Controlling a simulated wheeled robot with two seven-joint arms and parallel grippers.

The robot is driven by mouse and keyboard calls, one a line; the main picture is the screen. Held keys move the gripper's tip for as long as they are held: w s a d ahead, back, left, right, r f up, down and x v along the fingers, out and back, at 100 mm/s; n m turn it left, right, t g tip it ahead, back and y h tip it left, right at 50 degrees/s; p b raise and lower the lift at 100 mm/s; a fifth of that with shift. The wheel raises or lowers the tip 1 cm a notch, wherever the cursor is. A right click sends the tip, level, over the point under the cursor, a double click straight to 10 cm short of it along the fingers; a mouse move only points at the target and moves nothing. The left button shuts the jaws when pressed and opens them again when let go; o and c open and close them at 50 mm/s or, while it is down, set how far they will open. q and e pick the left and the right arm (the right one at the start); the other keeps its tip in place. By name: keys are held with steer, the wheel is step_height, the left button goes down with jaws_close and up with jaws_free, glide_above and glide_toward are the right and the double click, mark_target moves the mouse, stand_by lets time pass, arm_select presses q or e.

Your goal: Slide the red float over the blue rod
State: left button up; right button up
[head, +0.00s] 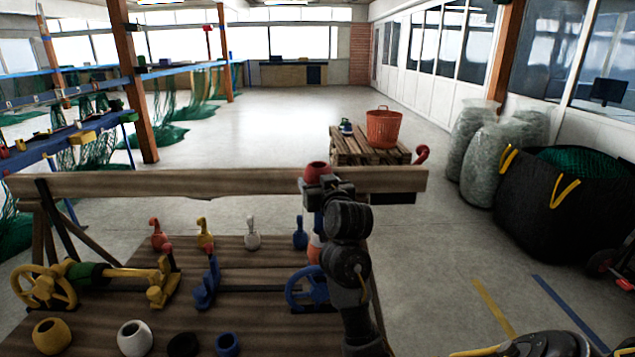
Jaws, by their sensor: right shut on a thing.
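The red float (316,171) is a round, open-topped piece held in my right gripper (322,187). My right gripper is shut on it, and the arm rises from the bottom of the head view. The float shows in front of the wooden beam (220,182), above the table (225,263). Below the gripper a short upright blue piece (318,223) shows, possibly the blue rod, with a red-and-white piece (315,246) under it. My arm partly covers both. I cannot tell whether the float is directly over the blue piece. My left gripper is not in view.
Hooked red (158,236), yellow (205,236), white (252,236) and blue (300,236) pieces stand along the table's back. Yellow (52,336), white (134,339) and blue (227,345) open pots stand in front. A blue handwheel (306,289) is beside my arm.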

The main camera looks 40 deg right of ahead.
steer(key=shift+f, duration=0.4)
steer(key=o, duration=1.1)
steer(key=shift+c, duration=0.2)
steer(key=p+v, duration=0.4)
steer(key=v, duration=0.7)
